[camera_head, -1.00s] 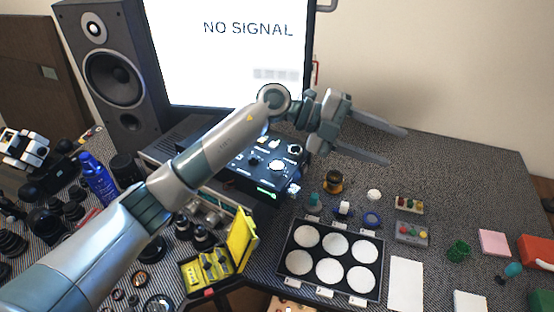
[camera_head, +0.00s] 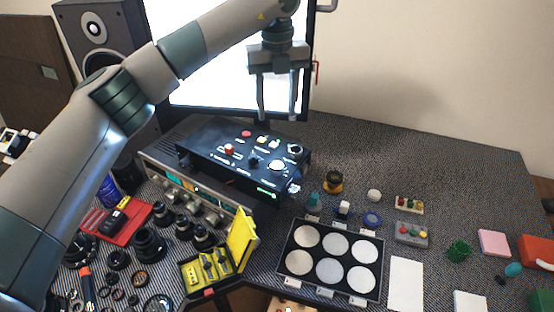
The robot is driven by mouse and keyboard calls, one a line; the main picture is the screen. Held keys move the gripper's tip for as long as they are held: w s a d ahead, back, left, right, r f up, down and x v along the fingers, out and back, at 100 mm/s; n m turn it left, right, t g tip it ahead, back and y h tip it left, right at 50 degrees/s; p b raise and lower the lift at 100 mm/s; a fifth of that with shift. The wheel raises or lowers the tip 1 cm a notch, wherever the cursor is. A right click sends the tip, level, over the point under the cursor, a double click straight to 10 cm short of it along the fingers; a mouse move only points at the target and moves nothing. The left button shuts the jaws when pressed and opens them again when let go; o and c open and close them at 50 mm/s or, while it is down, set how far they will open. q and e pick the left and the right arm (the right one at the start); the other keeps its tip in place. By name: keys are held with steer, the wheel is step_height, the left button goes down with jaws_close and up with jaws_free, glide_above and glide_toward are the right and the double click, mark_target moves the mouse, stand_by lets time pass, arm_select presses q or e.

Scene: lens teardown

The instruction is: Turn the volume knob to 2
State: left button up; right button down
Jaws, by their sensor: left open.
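A black control box (camera_head: 220,150) stands behind the middle of the table, on or against a grey instrument with several dials. Its top carries a red button, small knobs, a large white round knob (camera_head: 277,165) and a dark knob (camera_head: 295,149) near the right end. The labels are too small to read, so I cannot tell which is the volume knob or its setting. My left gripper (camera_head: 277,117) points down with its two fingers apart and empty, above the box's back right edge, in front of the monitor. It touches no knob that I can see. My right gripper is not in view.
The monitor (camera_head: 220,85) stands close behind the box, a speaker (camera_head: 85,30) to its left. A tray of white discs (camera_head: 287,270), a yellow case (camera_head: 241,238) and several lens parts lie in front. The table's back right is clear.

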mark_target(277, 165)
arm_select(q)
steer(key=shift+f, duration=0.1)
step_height(277, 165, down, 16)
steer(key=p, duration=0.7)
steer(key=shift+s+r, duration=0.1)
steer(key=shift+r, duration=0.15)
steer(key=shift+f, duration=0.85)
steer(key=c, duration=1)
